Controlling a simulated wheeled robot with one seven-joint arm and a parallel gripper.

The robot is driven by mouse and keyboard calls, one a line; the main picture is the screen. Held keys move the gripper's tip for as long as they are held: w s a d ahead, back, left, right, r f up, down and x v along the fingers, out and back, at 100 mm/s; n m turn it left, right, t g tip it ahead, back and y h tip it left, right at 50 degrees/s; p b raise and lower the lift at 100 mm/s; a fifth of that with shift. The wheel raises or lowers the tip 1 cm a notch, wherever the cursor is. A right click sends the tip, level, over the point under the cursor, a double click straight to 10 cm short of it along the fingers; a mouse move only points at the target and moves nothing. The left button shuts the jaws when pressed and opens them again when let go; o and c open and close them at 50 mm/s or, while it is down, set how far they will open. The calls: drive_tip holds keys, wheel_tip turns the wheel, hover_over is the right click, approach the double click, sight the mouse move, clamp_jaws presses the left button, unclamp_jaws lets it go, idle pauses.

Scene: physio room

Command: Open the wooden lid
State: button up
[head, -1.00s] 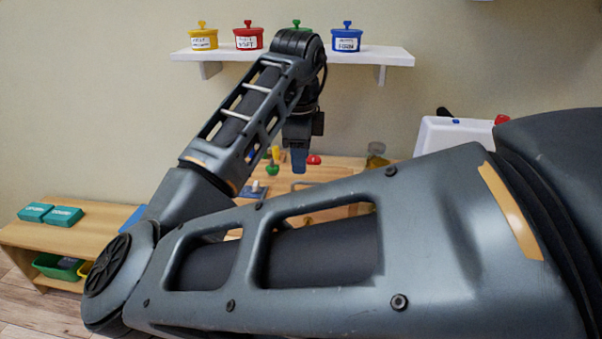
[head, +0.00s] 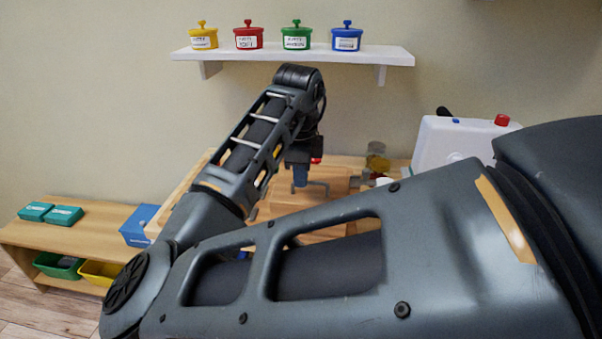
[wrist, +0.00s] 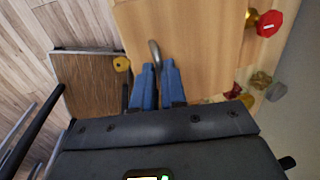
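The wooden lid (wrist: 195,40) is a pale wood panel below my gripper in the wrist view. It carries a curved grey metal handle (wrist: 154,50), which also shows in the head view (head: 319,184). My gripper (wrist: 158,66) has blue fingers close together, with the near end of the handle running between their tips. They appear shut on it. In the head view my gripper (head: 300,180) points down just left of the handle. My own arm hides much of the lid there.
A red-topped knob (wrist: 269,23) and small jars stand to the right of the panel in the wrist view. A white box (head: 450,145) is at the right. A shelf (head: 290,53) with coloured pots is above. A low bench (head: 40,235) is at the left.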

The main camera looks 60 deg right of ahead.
clamp_jaws()
drive_tip(key=shift+w+r, duration=0.1)
idle(1.0)
